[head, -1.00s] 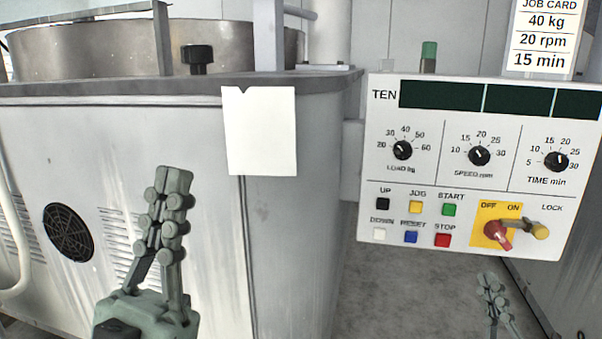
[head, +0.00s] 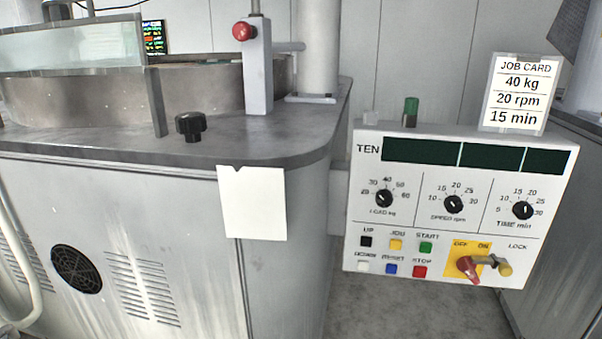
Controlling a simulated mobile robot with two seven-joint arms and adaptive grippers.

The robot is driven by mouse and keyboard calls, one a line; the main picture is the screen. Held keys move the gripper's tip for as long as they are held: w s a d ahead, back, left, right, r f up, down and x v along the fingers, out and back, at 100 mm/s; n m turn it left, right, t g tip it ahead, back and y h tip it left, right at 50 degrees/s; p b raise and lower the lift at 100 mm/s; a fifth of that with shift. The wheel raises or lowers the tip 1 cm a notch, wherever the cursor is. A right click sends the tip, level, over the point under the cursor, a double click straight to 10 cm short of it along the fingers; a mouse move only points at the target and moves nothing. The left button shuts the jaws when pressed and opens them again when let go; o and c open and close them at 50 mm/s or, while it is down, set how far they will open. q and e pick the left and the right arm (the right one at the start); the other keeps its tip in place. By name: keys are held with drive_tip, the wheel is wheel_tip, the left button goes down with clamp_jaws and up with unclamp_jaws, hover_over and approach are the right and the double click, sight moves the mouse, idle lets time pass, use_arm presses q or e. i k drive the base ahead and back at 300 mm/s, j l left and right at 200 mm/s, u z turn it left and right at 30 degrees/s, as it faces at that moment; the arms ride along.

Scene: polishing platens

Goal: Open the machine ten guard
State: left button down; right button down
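Machine ten is the grey cabinet (head: 140,200) on the left, with a rounded top. A clear guard panel (head: 70,45) in a grey metal frame stands upright at the top left, in front of the round metal wall (head: 100,100). I cannot tell for certain whether it is latched. A black knob (head: 190,125) stands on the top just right of the guard's end post. The control panel (head: 360,150) marked TEN is to the right, with dark displays. Its red switch handle (head: 467,267) sits on a yellow OFF/ON plate beside a brass-ended lock part (head: 504,269). Neither gripper shows now.
A red emergency button (head: 242,31) sits on a grey post behind the knob. A blank white tag (head: 252,202) hangs on the cabinet front. A job card (head: 516,95) stands above the control panel. Bare floor (head: 375,310) shows below the panel.

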sight(92, 20)
drive_tip(key=k+j+u, duration=0.15)
drive_tip(key=j, duration=0.25)
drive_tip(key=j+u, duration=0.2)
drive_tip(key=j, duration=0.2)
drive_tip(key=k+j+u, duration=0.15)
drive_tip(key=j, duration=0.25)
